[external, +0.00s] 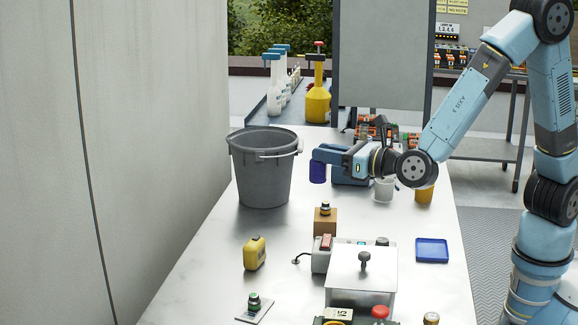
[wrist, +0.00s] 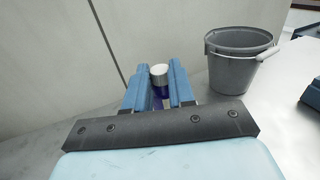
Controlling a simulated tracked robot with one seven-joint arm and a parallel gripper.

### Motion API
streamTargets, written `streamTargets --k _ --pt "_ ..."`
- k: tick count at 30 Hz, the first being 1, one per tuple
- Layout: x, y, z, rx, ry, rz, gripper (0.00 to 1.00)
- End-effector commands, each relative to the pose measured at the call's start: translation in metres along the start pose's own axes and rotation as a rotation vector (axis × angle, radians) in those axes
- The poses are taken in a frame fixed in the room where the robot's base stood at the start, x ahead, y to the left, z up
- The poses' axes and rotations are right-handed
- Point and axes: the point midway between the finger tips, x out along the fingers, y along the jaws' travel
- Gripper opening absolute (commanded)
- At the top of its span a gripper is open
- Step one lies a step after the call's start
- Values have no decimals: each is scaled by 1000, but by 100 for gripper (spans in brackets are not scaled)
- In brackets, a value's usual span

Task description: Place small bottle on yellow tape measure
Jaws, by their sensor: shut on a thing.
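My gripper (external: 322,154) is shut on a small dark blue bottle (external: 317,173) and holds it in the air above the white table, right of the grey bucket. In the wrist view the bottle, with a pale cap (wrist: 160,72), is between the two blue fingers of my gripper (wrist: 158,82). The yellow tape measure (external: 254,253) stands on the table, nearer the camera and to the left of the gripper. It does not show in the wrist view.
The grey bucket (external: 262,180) also shows in the wrist view (wrist: 235,72). A brown block (external: 325,224) and a metal box (external: 361,272) stand right of the tape measure. A blue tray (external: 432,250) lies farther right. The table around the tape measure is mostly clear.

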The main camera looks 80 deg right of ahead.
Motion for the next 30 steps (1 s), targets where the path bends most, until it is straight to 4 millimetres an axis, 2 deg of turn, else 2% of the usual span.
streamTargets --k 5,18,30 --pt "13 7 -10 -2 -1 -1 0" --pt "79 44 -43 -2 -1 -1 0" --pt "113 64 -90 -2 -1 -1 0"
